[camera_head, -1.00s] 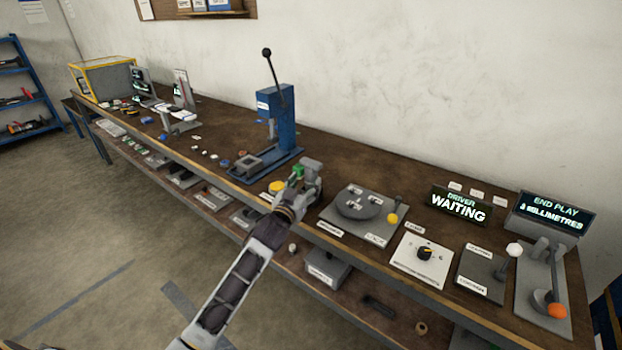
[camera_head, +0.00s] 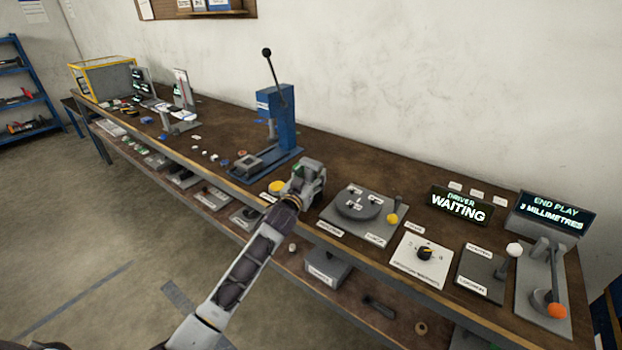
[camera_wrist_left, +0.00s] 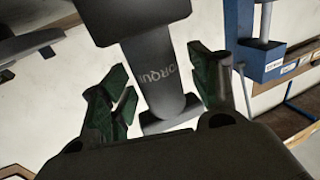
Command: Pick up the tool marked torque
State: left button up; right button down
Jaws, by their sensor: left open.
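The tool marked torque (camera_wrist_left: 158,72) shows in the left wrist view as a dark grey body with pale lettering, partly cut off by the top edge. My left gripper (camera_wrist_left: 163,98) has its green-padded fingers open, one on each side of the tool. I see gaps between the pads and the tool. In the head view my left gripper (camera_head: 307,176) is over the bench, between the blue press and the round turntable. I cannot clearly separate the tool from the gripper there. My right gripper is not in view.
The blue lever press (camera_head: 280,122) stands left of my gripper. A turntable fixture (camera_head: 345,214), a knob panel (camera_head: 422,260) and lever stations stand to the right. The driver display (camera_head: 459,206) reads "WAITING". The wooden bench (camera_head: 330,168) is clear behind the turntable.

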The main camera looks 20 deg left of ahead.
aim_at(311, 161)
pick_arm(q)
jog(key=shift+w, duration=0.1)
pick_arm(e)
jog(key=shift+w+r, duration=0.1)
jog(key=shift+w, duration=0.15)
pick_arm(q)
jog(key=c, duration=1.2)
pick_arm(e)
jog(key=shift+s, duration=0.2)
pick_arm(q)
jog(key=shift+r, duration=0.1)
